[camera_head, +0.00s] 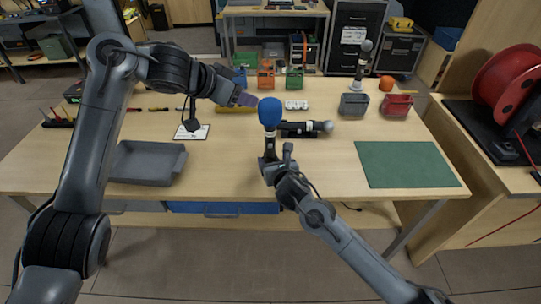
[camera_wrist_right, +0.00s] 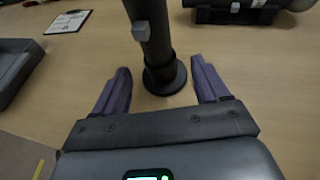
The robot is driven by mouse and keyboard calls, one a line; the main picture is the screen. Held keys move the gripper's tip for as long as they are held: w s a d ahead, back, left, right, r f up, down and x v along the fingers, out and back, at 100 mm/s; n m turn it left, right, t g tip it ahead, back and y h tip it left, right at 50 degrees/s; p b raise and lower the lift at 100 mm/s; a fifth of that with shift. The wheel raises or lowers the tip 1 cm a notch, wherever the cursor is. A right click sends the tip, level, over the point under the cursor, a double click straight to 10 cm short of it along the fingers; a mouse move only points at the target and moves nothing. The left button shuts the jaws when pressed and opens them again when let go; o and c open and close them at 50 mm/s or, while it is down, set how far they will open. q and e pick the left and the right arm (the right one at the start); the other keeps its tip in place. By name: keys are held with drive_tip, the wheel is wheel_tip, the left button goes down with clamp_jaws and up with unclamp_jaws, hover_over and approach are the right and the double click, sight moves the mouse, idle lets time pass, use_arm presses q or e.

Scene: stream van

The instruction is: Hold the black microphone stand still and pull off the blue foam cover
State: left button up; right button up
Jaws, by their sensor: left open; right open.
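The blue foam cover (camera_head: 270,111) sits on top of the black microphone stand (camera_head: 270,148), which stands upright near the middle of the table. In the right wrist view the stand's dark post (camera_wrist_right: 152,38) and round base (camera_wrist_right: 165,78) show between and just ahead of my right gripper's fingers. My right gripper (camera_wrist_right: 160,85) is open and low over the table, its two purple fingers on either side of the stand, apart from it. My left gripper (camera_head: 247,99) is open and empty, left of the foam cover and about level with it in the picture.
A black holder with a grey microphone (camera_head: 308,128) lies right of the stand. A grey tray (camera_head: 147,163) is at left, with a clipboard (camera_head: 192,132) nearby. A green mat (camera_head: 406,164) lies at right. Small bins (camera_head: 396,105) and another microphone stand (camera_head: 362,68) are at the back.

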sight(271, 157)
drive_tip(key=shift+x, duration=2.55)
